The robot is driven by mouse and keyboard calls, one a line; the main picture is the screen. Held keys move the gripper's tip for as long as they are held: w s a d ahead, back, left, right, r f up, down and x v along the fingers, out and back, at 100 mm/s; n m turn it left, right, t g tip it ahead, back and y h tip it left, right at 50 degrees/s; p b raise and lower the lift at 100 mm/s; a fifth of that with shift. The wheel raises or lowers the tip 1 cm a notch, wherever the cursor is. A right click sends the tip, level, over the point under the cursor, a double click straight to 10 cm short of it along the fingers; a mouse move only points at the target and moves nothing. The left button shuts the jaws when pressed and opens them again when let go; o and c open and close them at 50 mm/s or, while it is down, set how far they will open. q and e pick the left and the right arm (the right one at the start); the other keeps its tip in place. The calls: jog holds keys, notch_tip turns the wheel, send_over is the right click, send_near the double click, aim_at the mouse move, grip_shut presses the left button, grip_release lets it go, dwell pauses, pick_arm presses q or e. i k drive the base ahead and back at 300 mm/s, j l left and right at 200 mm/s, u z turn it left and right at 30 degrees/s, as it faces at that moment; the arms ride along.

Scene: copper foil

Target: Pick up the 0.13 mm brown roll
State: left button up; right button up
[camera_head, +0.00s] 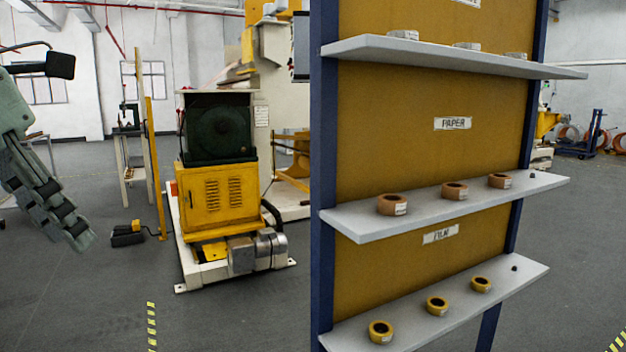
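Three brown rolls stand in a row on the middle shelf (440,212) of the rack, below the sign reading PAPER. The nearest brown roll (384,207) is at the left, another brown roll (449,193) is in the middle, and the farthest brown roll (494,183) is at the right. Each has a small white label, too small to read, so I cannot tell which is 0.13 mm. My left gripper (78,238) hangs at the left edge, pointing down, far from the rack. It is seen side-on, so its opening is unclear. My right gripper is out of view.
Yellow rolls (378,337) stand on the lower shelf (460,304), and pale rolls on the upper shelf (440,60). A blue post (323,150) edges the rack. A yellow machine (195,200) stands left of it. Grey floor (90,290) lies open at the lower left.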

aim_at(454, 190)
jog(key=i+l+u, duration=0.15)
jog(key=l, duration=0.45)
jog(key=i+l+u, duration=0.15)
jog(key=l, duration=0.5)
jog(key=i+l+u, duration=0.15)
jog(key=i+l, duration=0.15)
jog(key=l, duration=0.4)
jog(key=i+l+u, duration=0.15)
jog(key=l, duration=0.5)
jog(key=l+u, duration=0.2)
jog(key=l, duration=0.5)
jog(key=i+l+u, duration=0.1)
jog(key=l, duration=0.25)
jog(key=i+l+u, duration=0.1)
jog(key=l, duration=0.3)
jog(key=i+l+u, duration=0.1)
jog(key=i+l, duration=0.15)
jog(key=l, duration=0.15)
jog(key=i+l+u, duration=0.1)
jog(key=l, duration=0.3)
